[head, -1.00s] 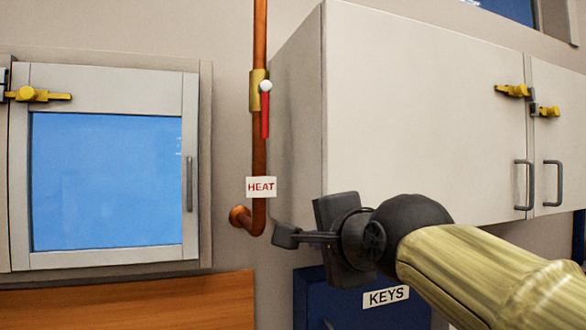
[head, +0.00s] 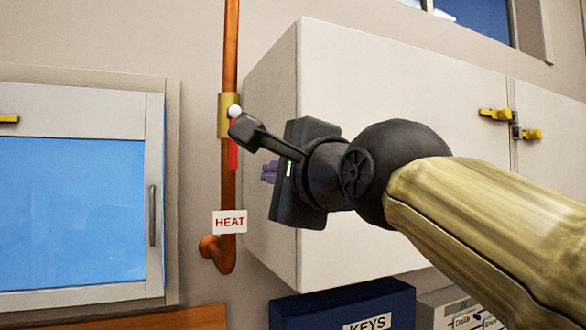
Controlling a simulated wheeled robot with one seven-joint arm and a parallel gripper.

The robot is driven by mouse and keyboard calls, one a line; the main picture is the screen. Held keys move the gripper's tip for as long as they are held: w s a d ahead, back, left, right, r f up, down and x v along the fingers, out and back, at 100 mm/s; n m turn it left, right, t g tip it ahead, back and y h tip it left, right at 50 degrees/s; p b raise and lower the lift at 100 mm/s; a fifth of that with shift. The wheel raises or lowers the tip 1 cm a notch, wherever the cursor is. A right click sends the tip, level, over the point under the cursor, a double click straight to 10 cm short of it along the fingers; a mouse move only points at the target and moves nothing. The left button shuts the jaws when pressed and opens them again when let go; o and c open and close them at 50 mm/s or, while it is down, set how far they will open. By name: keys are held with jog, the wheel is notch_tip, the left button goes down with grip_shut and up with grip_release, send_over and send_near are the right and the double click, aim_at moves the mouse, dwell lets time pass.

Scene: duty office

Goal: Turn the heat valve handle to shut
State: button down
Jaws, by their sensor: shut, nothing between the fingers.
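The heat valve has a brass body (head: 226,101) on a vertical copper pipe. Its red handle (head: 233,156) hangs straight down along the pipe below a white pivot knob (head: 235,111). A HEAT label (head: 229,222) is on the pipe below. My gripper (head: 268,173) is shut and empty, its purplish fingertips pointing left, a little right of the handle's lower end. No contact shows. A black bracket on my wrist hides part of the handle's upper portion.
A pale wall cabinet (head: 400,130) stands close behind and right of my gripper. A blue-glazed cabinet door (head: 70,215) is at left. A blue KEYS box (head: 340,303) is below. Bare wall lies left of the pipe.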

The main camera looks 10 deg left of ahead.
jog(key=p+x, duration=0.5)
jog(key=x, duration=0.3)
jog(key=shift+w+a, duration=0.3)
jog(key=shift+s+r, duration=0.1)
